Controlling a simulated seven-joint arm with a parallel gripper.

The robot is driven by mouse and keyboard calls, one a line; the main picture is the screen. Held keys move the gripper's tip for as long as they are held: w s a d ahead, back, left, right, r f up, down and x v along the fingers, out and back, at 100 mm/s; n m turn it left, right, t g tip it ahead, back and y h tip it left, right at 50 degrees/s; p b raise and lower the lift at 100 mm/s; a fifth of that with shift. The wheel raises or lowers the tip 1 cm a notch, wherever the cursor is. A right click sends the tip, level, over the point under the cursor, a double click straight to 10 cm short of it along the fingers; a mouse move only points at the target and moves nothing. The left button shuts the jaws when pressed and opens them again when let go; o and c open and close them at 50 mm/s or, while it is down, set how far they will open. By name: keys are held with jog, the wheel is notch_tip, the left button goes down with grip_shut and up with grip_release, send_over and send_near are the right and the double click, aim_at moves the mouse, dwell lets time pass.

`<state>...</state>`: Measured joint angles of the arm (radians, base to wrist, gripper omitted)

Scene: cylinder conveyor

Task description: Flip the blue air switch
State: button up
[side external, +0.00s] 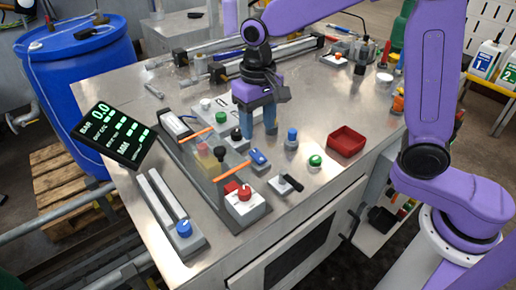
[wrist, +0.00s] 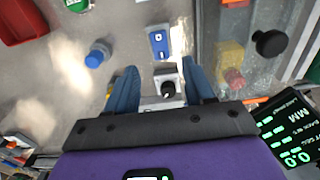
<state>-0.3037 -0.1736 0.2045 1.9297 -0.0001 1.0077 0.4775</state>
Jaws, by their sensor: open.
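A small blue switch block (side external: 259,158) with a pale mark lies on the metal table, just in front of my gripper in the side view. It also shows in the wrist view (wrist: 159,42), beyond my fingertips. My gripper (side external: 258,132) points down with its blue fingers apart and nothing held. The blue switch is clear of the fingers.
A blue round knob (side external: 291,137), a green button (side external: 315,160) and a red tray (side external: 346,141) stand to the right. A clear-walled conveyor (side external: 205,165) is to the left. A red knob box (side external: 245,200) and a black lever switch (side external: 288,184) are in front.

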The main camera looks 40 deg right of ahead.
aim_at(258, 155)
notch_tip(258, 155, down, 8)
jog(key=shift+f, duration=0.1)
dwell(0.4)
